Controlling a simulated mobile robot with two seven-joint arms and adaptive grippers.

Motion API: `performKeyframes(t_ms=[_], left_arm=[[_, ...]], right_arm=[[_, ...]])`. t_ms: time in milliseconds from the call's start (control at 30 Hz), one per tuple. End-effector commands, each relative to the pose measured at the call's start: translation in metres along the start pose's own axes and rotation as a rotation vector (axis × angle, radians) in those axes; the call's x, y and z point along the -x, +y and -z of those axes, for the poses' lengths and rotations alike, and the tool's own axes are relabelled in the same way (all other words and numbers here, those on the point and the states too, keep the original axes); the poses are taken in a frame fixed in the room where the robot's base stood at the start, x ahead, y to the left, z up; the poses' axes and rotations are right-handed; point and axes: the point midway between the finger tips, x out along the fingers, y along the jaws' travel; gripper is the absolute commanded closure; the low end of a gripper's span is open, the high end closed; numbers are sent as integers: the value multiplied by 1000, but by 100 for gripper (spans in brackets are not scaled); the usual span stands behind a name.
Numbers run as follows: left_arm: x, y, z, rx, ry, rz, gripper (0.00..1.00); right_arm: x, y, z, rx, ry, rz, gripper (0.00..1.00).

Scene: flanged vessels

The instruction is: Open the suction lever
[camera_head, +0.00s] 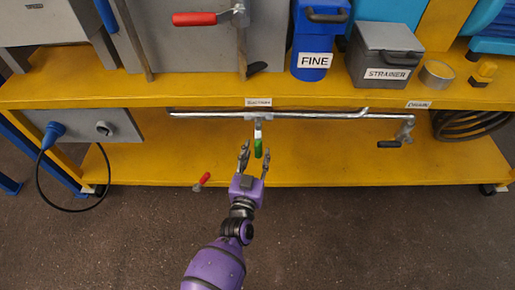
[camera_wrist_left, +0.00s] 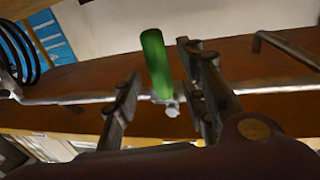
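The suction lever (camera_head: 258,148) has a green handle and hangs down from the metal pipe below the SUCTION label (camera_head: 258,102). My left gripper (camera_head: 254,160) is open, with its fingers pointing at the lever. In the left wrist view the green handle (camera_wrist_left: 156,62) stands in the gap between the two fingers of my left gripper (camera_wrist_left: 160,88). I see space on both sides of the handle, and no clear contact. My right gripper is not in view.
The metal pipe (camera_head: 320,115) runs under the yellow shelf edge (camera_head: 190,98). A black-handled valve (camera_head: 390,144) is at the DRAIN label (camera_head: 419,104). A red-handled lever (camera_head: 202,181) shows lower left. Blue FINE and grey STRAINER (camera_head: 385,60) containers stand above.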

Motion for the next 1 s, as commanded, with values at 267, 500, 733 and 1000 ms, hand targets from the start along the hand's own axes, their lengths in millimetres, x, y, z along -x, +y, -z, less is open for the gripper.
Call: performKeyframes(t_ms=[267,500,733,1000], left_arm=[[-30,0,-2,1,-2,0,61],[-32,0,-1,1,-2,0,61],[-32,0,-1,1,-2,0,85],[-31,0,-1,0,-2,-1,100]], right_arm=[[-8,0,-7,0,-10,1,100],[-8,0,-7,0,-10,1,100],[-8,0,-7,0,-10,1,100],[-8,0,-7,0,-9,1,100]])
